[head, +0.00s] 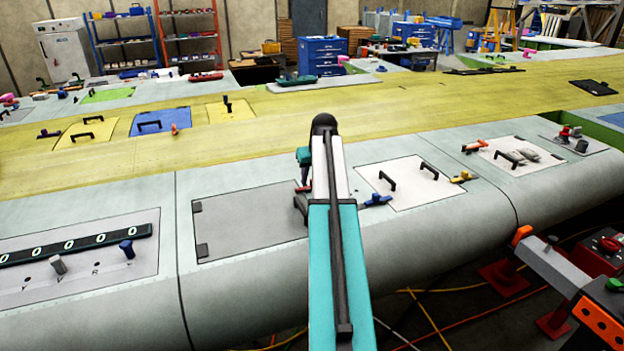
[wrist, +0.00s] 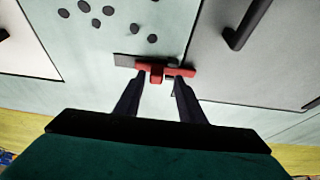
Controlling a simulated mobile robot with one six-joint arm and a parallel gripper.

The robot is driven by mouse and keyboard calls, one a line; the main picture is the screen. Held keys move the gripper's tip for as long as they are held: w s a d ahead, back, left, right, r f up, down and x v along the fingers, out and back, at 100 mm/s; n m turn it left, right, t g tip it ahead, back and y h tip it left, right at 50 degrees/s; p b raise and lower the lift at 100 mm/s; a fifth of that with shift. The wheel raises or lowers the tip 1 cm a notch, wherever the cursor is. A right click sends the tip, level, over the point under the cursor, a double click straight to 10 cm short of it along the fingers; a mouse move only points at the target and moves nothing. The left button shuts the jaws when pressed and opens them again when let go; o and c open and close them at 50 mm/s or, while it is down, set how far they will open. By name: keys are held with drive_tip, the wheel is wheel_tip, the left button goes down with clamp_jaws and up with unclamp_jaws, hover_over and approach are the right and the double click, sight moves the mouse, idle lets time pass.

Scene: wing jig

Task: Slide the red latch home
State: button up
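The red latch (wrist: 184,71) shows in the wrist view as a red bar with a small raised knob, beside a dark grey strip on the pale skin. My gripper (wrist: 159,78) is over it, with its two dark fingers apart on either side of the knob. There is a gap between the fingers and the knob, and I cannot tell whether either finger touches it. In the head view a bit of the red latch (head: 304,189) shows just left of my arm, near the edge of the grey panel (head: 250,225). My arm hides most of the gripper there.
A black handle (wrist: 245,25) stands on the panel to the right in the wrist view. Several dark round spots mark the skin above the latch. In the head view a blue latch (head: 376,200) and a white panel (head: 405,183) with two black handles lie right of my arm.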

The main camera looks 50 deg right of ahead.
drive_tip(key=shift+s+r, duration=0.3)
drive_tip(key=shift+r, duration=0.15)
drive_tip(key=b+v, duration=0.4)
drive_tip(key=v, duration=0.8)
drive_tip(key=shift+r, duration=0.2)
drive_tip(key=shift+w+a, duration=0.1)
